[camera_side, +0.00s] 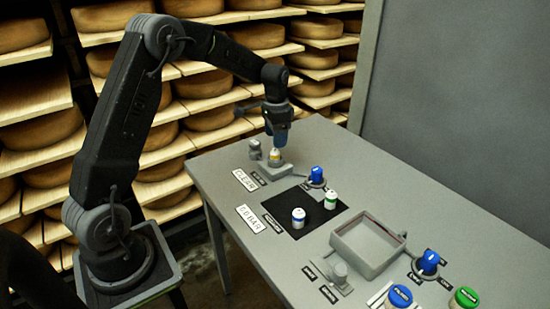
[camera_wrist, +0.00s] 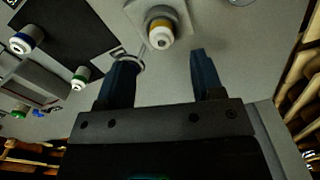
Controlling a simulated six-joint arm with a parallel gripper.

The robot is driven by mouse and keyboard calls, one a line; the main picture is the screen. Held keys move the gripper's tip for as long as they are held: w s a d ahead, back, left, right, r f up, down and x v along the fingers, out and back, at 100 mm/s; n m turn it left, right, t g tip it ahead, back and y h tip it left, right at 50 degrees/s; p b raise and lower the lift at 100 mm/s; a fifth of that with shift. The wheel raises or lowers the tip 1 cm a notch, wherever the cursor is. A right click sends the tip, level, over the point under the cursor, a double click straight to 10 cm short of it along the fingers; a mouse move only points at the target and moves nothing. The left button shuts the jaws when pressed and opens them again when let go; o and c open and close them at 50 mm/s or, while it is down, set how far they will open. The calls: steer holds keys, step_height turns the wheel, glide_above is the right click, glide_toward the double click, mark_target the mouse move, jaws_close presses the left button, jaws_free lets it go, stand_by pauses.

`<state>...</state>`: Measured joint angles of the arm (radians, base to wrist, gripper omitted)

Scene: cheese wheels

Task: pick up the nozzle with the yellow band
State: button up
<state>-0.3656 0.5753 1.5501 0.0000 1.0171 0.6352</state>
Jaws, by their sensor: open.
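The nozzle with the yellow band (camera_side: 276,157) is white and stands upright on a grey block (camera_side: 267,172) at the far left end of the table. It also shows in the wrist view (camera_wrist: 160,31), at top centre, just ahead of the space between my fingertips. My gripper (camera_side: 278,142) is above the nozzle in the side view, pointing down, with its blue fingers close to the nozzle's top. In the wrist view my gripper (camera_wrist: 165,58) has its fingers spread apart with nothing between them.
White nozzles with a blue band (camera_side: 298,218) and a green band (camera_side: 331,200) stand on a black mat (camera_side: 275,208). A blue-topped valve (camera_side: 316,176) is right of the block. A grey open tray (camera_side: 368,244) lies nearer. Cheese shelves (camera_side: 190,110) stand behind the table.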

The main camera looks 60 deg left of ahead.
mark_target(275, 151)
steer(key=shift+a+f, duration=0.15)
steer(key=shift+f, duration=2.8)
steer(key=shift+c, duration=0.3)
steer(key=c, duration=1)
steer(key=shift+r, duration=0.15)
